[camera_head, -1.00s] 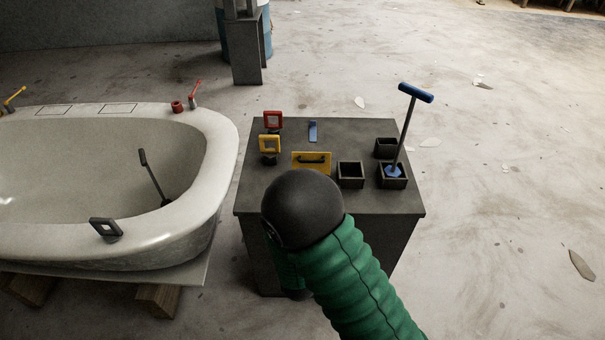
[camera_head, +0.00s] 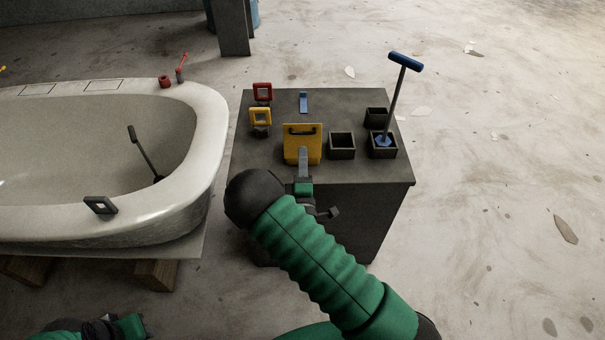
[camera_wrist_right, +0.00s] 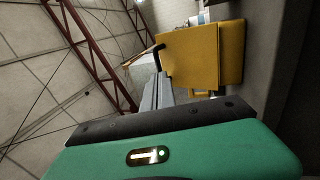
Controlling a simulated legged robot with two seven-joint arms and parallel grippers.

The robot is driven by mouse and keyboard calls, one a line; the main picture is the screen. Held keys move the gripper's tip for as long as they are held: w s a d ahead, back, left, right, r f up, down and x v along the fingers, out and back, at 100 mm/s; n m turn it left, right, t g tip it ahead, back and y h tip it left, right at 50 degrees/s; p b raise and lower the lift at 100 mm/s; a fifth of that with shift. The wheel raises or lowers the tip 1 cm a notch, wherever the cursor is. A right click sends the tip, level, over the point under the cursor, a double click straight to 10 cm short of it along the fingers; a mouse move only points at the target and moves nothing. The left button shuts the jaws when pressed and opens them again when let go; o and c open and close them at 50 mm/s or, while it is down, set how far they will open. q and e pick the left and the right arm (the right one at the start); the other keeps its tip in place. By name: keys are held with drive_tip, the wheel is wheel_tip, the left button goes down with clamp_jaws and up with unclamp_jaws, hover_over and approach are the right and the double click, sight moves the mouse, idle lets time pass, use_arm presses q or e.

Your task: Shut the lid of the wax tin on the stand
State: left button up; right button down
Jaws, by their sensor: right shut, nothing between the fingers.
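The wax tin (camera_head: 302,152) is a yellow box near the front edge of the dark stand (camera_head: 365,165). Its yellow lid with a black handle (camera_head: 302,131) shows at the top, and I cannot tell its exact angle. In the right wrist view the yellow lid (camera_wrist_right: 195,58) looks tilted, with the dark handle at its left. My right gripper (camera_head: 303,151) is shut and empty, its grey fingers directly in front of the tin's near face. Whether they touch it is unclear. Part of my left gripper (camera_head: 125,327) shows at the bottom left; its jaws are unclear.
A red frame (camera_head: 262,93) and a yellow frame (camera_head: 260,118) stand left of the tin. Two open dark boxes (camera_head: 342,146) (camera_head: 376,115) and one holding a blue T-handled tool (camera_head: 398,90) are to the right. The white hull mould (camera_head: 205,130) lies left of the stand.

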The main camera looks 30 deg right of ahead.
drive_tip(key=x, duration=0.4)
drive_tip(key=shift+w, duration=0.1)
drive_tip(key=shift+r, duration=0.1)
